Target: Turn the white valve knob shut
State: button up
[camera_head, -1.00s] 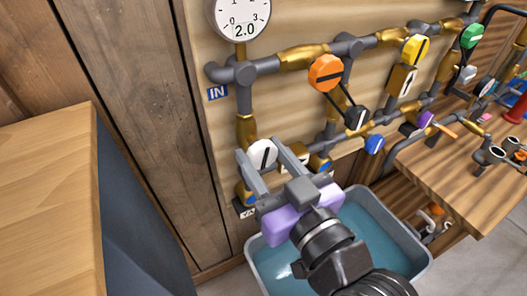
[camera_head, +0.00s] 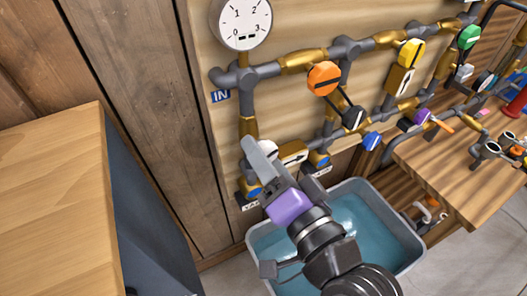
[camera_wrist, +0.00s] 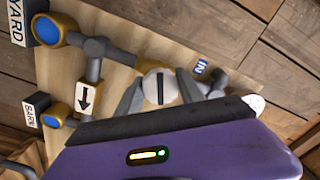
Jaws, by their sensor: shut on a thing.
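The white valve knob (camera_head: 268,147) sits low on the left pipe of the wall board and is mostly hidden behind my gripper in the head view. In the wrist view the round knob (camera_wrist: 160,87) shows its face, with a black bar running nearly upright in that picture. My gripper (camera_wrist: 159,90) has one grey finger on each side of the knob and is shut on it. In the head view my gripper (camera_head: 262,157) is turned so one finger overlaps the other.
Orange (camera_head: 324,77) and yellow (camera_head: 411,52) knobs sit to the right. A grey tub of water (camera_head: 258,234) stands below. A wooden-topped cabinet (camera_head: 50,200) is at left.

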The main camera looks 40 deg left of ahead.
jog(key=m, duration=0.5)
dwell(0.5)
jog(key=o, duration=1.4)
jog(key=shift+b+v, duration=1.3)
jog(key=shift+v, duration=2.6)
